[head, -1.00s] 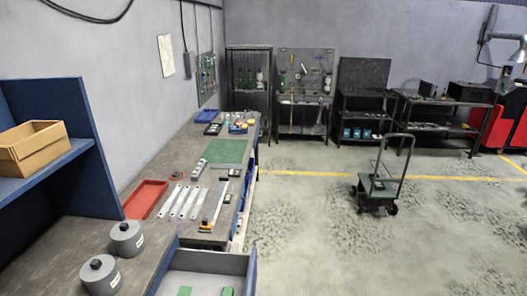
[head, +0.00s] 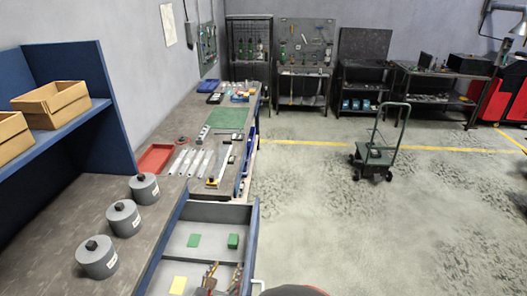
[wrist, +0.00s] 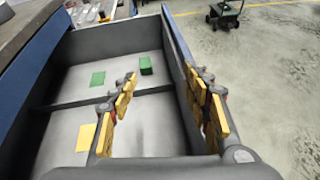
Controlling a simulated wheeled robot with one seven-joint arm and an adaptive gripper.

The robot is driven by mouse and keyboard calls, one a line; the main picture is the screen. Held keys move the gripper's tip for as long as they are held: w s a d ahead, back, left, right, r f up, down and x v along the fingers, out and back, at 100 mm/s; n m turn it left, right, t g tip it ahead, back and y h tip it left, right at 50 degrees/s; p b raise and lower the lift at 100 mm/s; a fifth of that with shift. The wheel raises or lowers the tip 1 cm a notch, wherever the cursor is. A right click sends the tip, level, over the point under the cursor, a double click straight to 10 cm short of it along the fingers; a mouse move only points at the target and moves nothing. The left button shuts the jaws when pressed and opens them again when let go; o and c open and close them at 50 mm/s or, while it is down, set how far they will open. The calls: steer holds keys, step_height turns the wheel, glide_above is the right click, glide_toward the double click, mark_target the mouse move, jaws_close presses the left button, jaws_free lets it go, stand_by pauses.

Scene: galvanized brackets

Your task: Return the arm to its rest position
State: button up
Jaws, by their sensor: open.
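My gripper (wrist: 161,82) shows in the wrist view with its two yellow-padded fingers apart and nothing between them. It is over the right side of an open grey drawer with blue outer faces (wrist: 174,30). In the head view my gripper (head: 225,268) is at the bottom edge, partly cut off, in front of the drawer's inside (head: 208,216). A green block (wrist: 146,65), a flat green piece (wrist: 98,79) and a flat yellow piece (wrist: 86,137) lie in the drawer, apart from the fingers. The rest position itself is not marked in view.
Grey canisters (head: 123,218) stand on the workbench (head: 62,222) at left, below a blue shelf (head: 78,116) with cardboard boxes (head: 53,103). A red tray (head: 155,158) and metal brackets (head: 198,163) lie farther back. A cart (head: 374,158) stands on open floor (head: 330,215) at right.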

steer(key=s+d+r+m+g+h+b, duration=0.2)
steer(key=d+r+m+g, duration=0.15)
steer(key=d+m, duration=0.65)
steer(key=s+d+r+m+g+h+b, duration=0.15)
steer(key=d+r+m+g+h, duration=0.35)
steer(key=d, duration=1)
steer(key=s+d+r+m+y+b, duration=0.1)
steer(key=s+m+y+b, duration=0.1)
steer(key=s+m, duration=0.3)
steer(key=s+d+r+m+y+b, duration=0.1)
steer(key=s+d+m+y+b, duration=0.1)
steer(key=s+m+y, duration=0.2)
steer(key=s+d+r+m+t+y+b, duration=0.1)
steer(key=s+d+m+y+b, duration=0.1)
steer(key=s+m, duration=0.4)
steer(key=m+y, duration=0.1)
steer(key=m, duration=0.2)
steer(key=shift+s+d+r, duration=0.2)
steer(key=shift+s+r, duration=0.05)
steer(key=shift+s, duration=0.1)
